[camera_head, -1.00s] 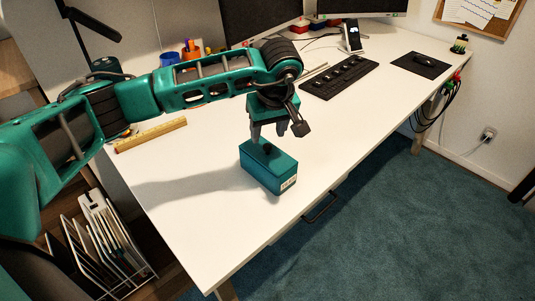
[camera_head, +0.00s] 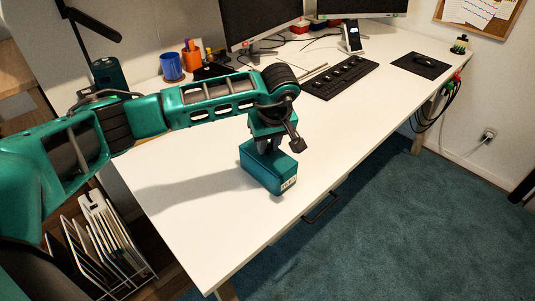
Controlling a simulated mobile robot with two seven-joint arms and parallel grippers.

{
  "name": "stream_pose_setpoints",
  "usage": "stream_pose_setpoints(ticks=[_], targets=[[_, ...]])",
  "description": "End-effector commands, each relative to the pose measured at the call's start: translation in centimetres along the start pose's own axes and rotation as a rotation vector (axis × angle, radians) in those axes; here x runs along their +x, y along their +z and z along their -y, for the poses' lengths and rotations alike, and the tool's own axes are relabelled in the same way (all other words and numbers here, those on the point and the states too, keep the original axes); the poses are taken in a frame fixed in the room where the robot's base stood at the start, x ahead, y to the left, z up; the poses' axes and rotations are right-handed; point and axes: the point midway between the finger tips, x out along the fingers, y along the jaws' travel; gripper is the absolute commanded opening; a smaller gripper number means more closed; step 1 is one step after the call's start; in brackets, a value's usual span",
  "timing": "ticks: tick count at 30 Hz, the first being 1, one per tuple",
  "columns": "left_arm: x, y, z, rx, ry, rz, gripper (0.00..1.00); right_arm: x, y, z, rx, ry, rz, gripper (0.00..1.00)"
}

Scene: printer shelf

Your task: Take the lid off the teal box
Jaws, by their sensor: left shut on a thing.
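The teal box (camera_head: 262,177) stands on the white desk (camera_head: 190,215) near its front edge, with a small pale label on its right side. Its teal lid (camera_head: 285,165) sits on top of it. My left gripper (camera_head: 267,148) points down over the lid, its dark fingers shut on the lid's knob, which the fingers mostly hide. I see no gap between lid and box. My right gripper is not in view.
A black keyboard (camera_head: 340,77), a phone on a stand (camera_head: 353,38) and a mouse pad (camera_head: 420,66) lie farther right. A blue cup (camera_head: 172,67) and an orange pen cup (camera_head: 193,62) stand at the back. The desk around the box is clear.

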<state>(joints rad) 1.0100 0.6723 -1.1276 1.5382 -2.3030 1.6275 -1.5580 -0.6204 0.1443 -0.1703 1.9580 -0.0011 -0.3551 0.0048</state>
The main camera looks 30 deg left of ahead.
Motion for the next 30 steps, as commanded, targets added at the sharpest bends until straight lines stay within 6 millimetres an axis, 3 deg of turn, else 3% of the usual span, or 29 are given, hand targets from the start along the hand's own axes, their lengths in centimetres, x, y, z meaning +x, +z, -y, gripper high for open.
stream_pose_setpoints(ticks=[5, 19, 26, 30], targets=[[0.0, 0.0, 0.0, 0.000, 0.000, 0.000, 0.00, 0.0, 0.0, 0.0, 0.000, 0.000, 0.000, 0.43], [-0.9, -0.4, 0.0, -0.001, 0.001, -0.002, 0.00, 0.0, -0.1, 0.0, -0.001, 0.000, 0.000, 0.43], [-4.4, -1.5, -0.1, -0.002, 0.004, -0.004, 0.00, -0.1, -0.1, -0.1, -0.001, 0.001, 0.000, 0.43], [-7.8, -2.5, -0.1, -0.002, 0.005, -0.005, 0.00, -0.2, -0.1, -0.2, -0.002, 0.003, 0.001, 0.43]])
